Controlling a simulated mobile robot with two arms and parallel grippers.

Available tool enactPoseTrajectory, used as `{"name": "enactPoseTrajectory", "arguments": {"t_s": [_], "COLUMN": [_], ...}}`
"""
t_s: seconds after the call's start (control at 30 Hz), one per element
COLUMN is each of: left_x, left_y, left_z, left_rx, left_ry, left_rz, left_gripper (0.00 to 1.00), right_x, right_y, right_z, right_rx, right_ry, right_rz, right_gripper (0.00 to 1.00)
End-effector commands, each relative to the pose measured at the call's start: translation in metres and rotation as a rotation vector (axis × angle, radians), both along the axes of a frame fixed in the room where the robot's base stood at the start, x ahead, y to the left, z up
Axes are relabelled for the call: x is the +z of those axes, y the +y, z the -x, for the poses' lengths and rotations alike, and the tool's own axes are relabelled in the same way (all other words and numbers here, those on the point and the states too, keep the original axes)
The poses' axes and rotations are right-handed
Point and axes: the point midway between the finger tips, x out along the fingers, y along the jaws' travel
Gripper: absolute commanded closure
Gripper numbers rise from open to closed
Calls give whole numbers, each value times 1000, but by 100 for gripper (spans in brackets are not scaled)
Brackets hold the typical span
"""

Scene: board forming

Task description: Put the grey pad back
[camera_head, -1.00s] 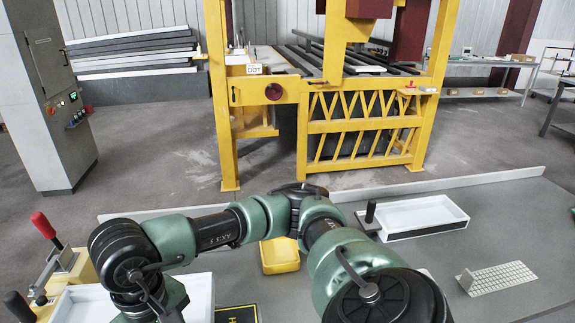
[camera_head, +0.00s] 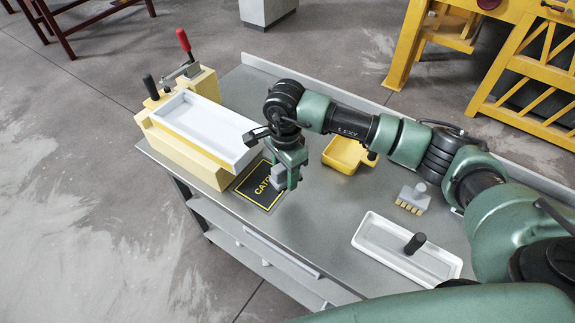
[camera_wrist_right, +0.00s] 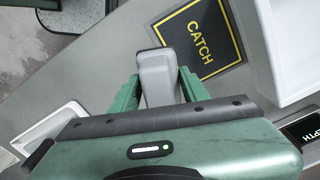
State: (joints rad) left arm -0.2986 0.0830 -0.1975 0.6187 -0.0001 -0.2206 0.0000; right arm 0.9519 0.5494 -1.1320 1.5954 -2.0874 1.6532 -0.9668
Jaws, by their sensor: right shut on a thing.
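My right gripper (camera_head: 287,182) is shut on a grey block, the grey pad (camera_head: 278,174), above the worktable. In the right wrist view the pad (camera_wrist_right: 158,78) sits between the two green fingers of the gripper (camera_wrist_right: 160,85), its rounded grey end showing. The black mat with a yellow border and the word CATCH (camera_head: 262,186) lies close by. It also shows in the wrist view (camera_wrist_right: 200,40), beyond the pad. I cannot tell the exact height above the table. My left gripper is not in view.
A white tray (camera_head: 236,151) sits on a yellow fixture with a red-handled clamp at left. A yellow bin (camera_head: 345,153), a brush-like tool (camera_head: 413,197) and another white tray (camera_head: 372,238) with a black-handled thing stand to the right. Bare table lies between them.

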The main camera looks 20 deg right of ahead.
Motion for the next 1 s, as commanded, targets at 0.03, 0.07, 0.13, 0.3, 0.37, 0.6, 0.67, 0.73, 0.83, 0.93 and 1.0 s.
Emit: {"name": "enactPoseTrajectory", "arguments": {"t_s": [0.03, 0.07, 0.13, 0.3, 0.37, 0.6, 0.67, 0.73, 0.83, 0.93, 1.0], "left_x": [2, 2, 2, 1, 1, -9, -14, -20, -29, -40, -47], "left_y": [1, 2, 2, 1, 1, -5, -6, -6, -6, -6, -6], "left_z": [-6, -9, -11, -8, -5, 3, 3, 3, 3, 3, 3], "left_rx": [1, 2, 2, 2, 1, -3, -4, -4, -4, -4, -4], "left_ry": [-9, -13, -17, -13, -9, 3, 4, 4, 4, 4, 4], "left_rz": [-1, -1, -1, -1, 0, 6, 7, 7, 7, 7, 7], "left_gripper": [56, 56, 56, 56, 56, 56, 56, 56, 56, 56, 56], "right_x": [-1, -2, -3, -3, -3, -6, -10, -16, -26, -36, -43], "right_y": [1, 0, 0, 0, 0, 0, 0, 0, 0, 0, 0], "right_z": [-2, -3, -3, -3, -3, -3, -2, -2, -2, -2, -3], "right_rx": [-23, -32, -39, -36, -36, -33, -33, -33, -33, -33, -33], "right_ry": [0, 0, 0, 0, 0, -1, 0, 0, -1, 0, 0], "right_rz": [2, 4, 5, 4, 4, 5, 5, 5, 6, 5, 5], "right_gripper": [100, 100, 100, 100, 100, 100, 100, 100, 100, 100, 100]}}
